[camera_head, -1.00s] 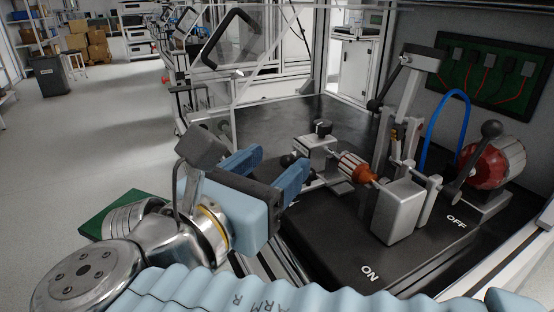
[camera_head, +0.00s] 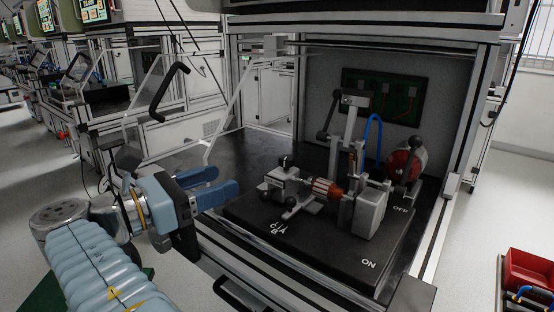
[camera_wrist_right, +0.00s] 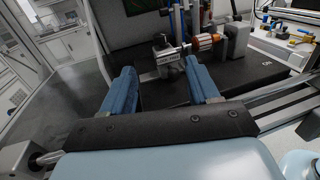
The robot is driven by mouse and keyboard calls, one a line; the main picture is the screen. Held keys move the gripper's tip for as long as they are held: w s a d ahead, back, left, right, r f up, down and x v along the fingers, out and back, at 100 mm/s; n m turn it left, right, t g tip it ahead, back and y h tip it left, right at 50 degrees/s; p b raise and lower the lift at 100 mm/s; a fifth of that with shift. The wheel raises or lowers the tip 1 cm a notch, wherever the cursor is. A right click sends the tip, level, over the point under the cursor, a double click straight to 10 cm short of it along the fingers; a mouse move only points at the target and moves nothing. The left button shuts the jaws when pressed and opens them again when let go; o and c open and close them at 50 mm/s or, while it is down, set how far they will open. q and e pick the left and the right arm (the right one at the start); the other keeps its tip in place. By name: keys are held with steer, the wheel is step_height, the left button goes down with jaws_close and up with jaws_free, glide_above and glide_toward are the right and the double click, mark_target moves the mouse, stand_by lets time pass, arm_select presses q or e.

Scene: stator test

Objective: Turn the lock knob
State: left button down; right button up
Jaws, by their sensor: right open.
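A silver clamp block (camera_head: 284,177) with a black knob (camera_head: 285,161) on top sits at the left of the black fixture base (camera_head: 330,240). I cannot tell for sure whether this is the lock knob; small black ball handles (camera_head: 291,201) sit low beside the block. A stator with orange ends (camera_head: 327,189) lies right of the block. My right gripper (camera_head: 227,180) is open and empty, left of the block and apart from it. In the right wrist view, the block (camera_wrist_right: 166,58) shows beyond and between the open fingers (camera_wrist_right: 158,70). My left gripper is not in view.
A clear door with a black handle (camera_head: 169,92) stands open at left. A red bin (camera_head: 528,270) is at lower right.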

mark_target(283, 160)
steer(key=x, duration=1.3)
steer(key=shift+w+d, duration=0.2)
steer(key=shift+d, duration=0.15)
steer(key=c, duration=1)
steer(key=shift+s+d+f+n+t+y+b, duration=0.15)
steer(key=shift+n+t+y+b, duration=0.65)
steer(key=shift+t+y, duration=0.1)
steer(key=shift+c, duration=0.2)
steer(key=n+t+y, duration=0.1)
steer(key=n+t+y+b, duration=0.1)
steer(key=y, duration=0.1)
steer(key=shift+s+d+n, duration=0.15)
steer(key=shift+d+n, duration=0.05)
steer(key=shift+n, duration=0.1)
steer(key=shift+n+t+y, duration=0.3)
steer(key=shift+t+y, duration=0.1)
steer(key=shift+y, duration=0.2)
steer(key=o, duration=1)
steer(key=shift+o, duration=0.2)
